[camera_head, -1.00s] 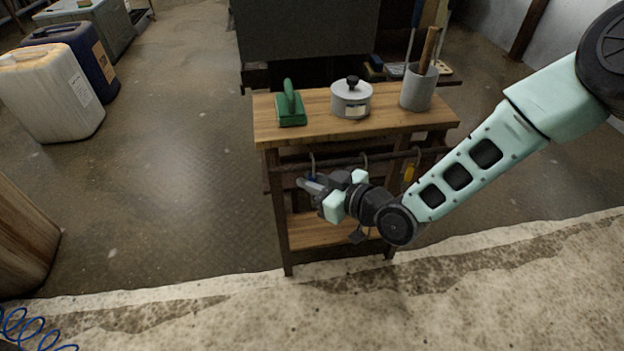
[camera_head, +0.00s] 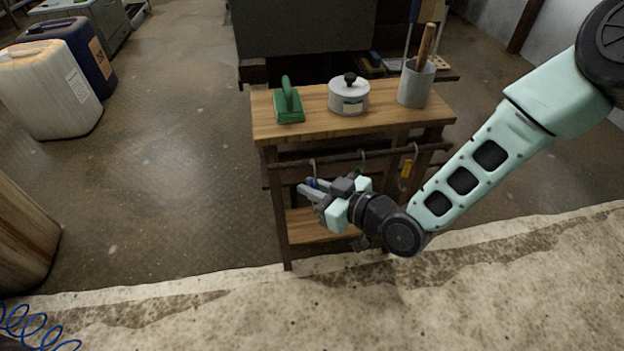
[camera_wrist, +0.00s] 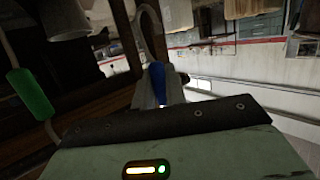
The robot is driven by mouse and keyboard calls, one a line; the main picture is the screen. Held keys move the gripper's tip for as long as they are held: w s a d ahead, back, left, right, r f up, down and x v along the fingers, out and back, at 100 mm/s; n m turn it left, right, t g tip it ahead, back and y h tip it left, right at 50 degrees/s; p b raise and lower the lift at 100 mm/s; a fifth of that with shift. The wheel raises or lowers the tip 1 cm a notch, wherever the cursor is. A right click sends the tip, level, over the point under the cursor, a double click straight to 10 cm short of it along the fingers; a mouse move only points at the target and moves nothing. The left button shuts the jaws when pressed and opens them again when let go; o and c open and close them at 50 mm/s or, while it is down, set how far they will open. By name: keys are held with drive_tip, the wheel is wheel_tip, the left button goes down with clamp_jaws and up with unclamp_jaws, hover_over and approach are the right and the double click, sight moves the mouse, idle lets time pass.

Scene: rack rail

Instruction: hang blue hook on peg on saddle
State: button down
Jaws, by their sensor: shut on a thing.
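The blue hook (camera_head: 313,182) is at the front of the wooden rack, near the left end of its dark rail (camera_head: 335,159). Its pale curved upper part stands up at the rail; I cannot tell whether it still bears on the rail. My gripper (camera_head: 308,188) is shut on its blue part, just below the rail. The wrist view shows the blue grip (camera_wrist: 157,84) between the fingers, with the grey metal loop rising beyond. I cannot make out the saddle and its peg for certain in either view.
A yellow-tagged hook (camera_head: 406,169) hangs right on the rail. A green-gripped hook (camera_wrist: 30,94) shows close by in the wrist view. A green tool (camera_head: 289,104), a lidded pot (camera_head: 349,96) and a grey cup (camera_head: 416,85) stand on the rack top (camera_head: 318,124).

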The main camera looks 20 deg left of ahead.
drive_tip(key=shift+s+d, duration=0.55)
drive_tip(key=shift+s, duration=0.35)
drive_tip(key=shift+s+d, duration=0.55)
drive_tip(key=shift+s, duration=0.3)
